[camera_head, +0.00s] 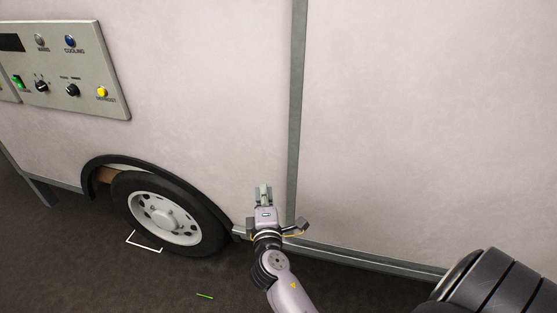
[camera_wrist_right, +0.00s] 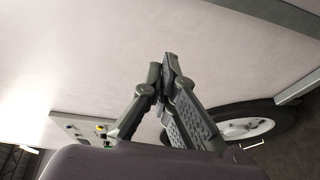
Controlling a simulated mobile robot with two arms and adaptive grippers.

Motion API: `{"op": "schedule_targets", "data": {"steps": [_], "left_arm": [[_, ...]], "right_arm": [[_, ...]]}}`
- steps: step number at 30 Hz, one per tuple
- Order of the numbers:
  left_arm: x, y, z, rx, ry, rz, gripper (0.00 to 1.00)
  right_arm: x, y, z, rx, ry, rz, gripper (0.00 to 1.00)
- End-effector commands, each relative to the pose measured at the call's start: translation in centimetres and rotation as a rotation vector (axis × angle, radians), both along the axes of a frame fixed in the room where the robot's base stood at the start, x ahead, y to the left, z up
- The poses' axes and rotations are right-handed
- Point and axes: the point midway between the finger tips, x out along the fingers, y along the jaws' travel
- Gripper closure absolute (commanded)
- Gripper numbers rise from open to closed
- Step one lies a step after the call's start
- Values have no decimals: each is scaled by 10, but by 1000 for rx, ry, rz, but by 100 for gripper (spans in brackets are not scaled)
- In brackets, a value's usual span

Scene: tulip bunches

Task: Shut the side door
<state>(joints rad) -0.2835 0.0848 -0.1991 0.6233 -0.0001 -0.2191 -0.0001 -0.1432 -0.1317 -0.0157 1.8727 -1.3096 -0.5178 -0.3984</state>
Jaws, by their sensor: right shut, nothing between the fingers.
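A pale trailer wall (camera_head: 215,75) fills most of the head view. A grey vertical strip (camera_head: 297,110) divides it from a plain pale panel (camera_head: 430,120) on the right. No handle or open gap shows, so I cannot tell whether this panel is the side door. My right gripper (camera_head: 264,190) is low in front of the wall, just left of the strip's lower end. Its fingers are shut and empty, and the fingertips meet in the right wrist view (camera_wrist_right: 168,62). I cannot tell whether they touch the wall. My left gripper is out of view.
A wheel (camera_head: 165,213) under a dark fender stands left of my right gripper. A control panel (camera_head: 62,72) with knobs and buttons is at upper left. A grey rail (camera_head: 370,260) runs along the wall's lower edge.

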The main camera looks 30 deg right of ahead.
Motion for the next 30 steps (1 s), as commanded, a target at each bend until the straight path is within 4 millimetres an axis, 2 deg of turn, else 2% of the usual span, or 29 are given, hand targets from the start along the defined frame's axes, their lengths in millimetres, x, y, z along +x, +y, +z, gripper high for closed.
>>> {"op": "schedule_targets", "data": {"steps": [1, 5, 12, 20, 24, 30], "left_arm": [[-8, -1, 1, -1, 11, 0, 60], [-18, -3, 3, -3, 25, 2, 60], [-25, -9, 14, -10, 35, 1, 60], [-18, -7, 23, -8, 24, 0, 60], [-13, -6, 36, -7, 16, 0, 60], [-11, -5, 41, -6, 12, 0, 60]], "right_arm": [[-1, -4, 14, -23, -18, -15, 100], [3, -11, 29, -51, -35, -30, 100], [39, -32, 31, -50, -36, -30, 100], [86, -59, 29, -49, -34, -28, 100], [66, -73, 28, -47, -31, -29, 100], [55, -83, 27, -46, -33, -28, 100]]}}
